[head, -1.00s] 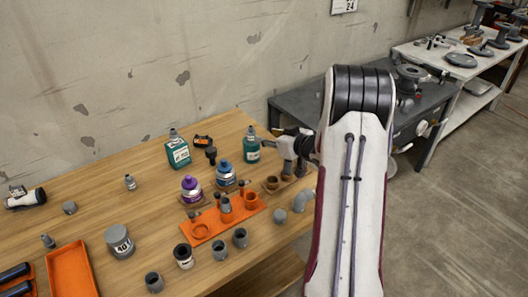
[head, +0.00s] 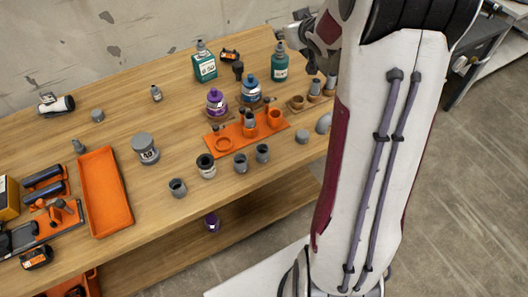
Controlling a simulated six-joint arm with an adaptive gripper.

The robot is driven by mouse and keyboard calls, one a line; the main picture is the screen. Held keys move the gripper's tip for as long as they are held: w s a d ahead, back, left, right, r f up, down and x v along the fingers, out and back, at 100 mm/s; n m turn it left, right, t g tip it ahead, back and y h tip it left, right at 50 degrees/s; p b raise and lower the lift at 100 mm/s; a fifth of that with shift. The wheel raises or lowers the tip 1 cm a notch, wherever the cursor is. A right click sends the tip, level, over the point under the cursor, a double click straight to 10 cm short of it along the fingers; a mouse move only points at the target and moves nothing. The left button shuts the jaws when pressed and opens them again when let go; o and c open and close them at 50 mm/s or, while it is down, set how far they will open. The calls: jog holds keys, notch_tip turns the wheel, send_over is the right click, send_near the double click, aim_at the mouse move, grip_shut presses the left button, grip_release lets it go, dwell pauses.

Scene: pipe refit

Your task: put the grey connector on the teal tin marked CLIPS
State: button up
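Two teal containers with white labels stand at the back of the wooden table. One is a squarish one (head: 205,68) left of centre, the other a rounder one (head: 279,68) further right. Both have a grey top piece, and the lettering is too small to read, so I cannot tell which is marked CLIPS. Several small grey fittings stand upright, among them one (head: 178,187) at the front and one (head: 156,93) further back. I cannot tell which is the grey connector. My gripper (head: 298,30) is above and right of the rounder teal container, partly hidden by my arm; its fingers are unclear.
An orange holder (head: 222,145) with fittings stands mid-table, with purple (head: 215,103) and blue (head: 250,90) bottles behind. A grey tin (head: 146,149) and an empty orange tray (head: 104,192) are to the left. My arm covers the right side.

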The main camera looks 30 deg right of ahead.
jog(key=s+a+r+m+g, duration=0.1)
jog(key=s+a+r, duration=0.3)
jog(key=s+a, duration=0.25)
jog(key=s+a+r+g, duration=0.2)
jog(key=s+a+r, duration=0.1)
jog(key=s+a, duration=0.35)
jog(key=s+a+f+g+y, duration=0.1)
jog(key=s+a, duration=0.6)
jog(key=s, duration=0.4)
jog(key=s+a+f+n+g+y, duration=0.1)
jog(key=s+a+f+g+y, duration=0.1)
jog(key=s+a, duration=0.6)
jog(key=s, duration=0.3)
jog(key=shift+s+n, duration=0.25)
jog(key=shift+n, duration=0.05)
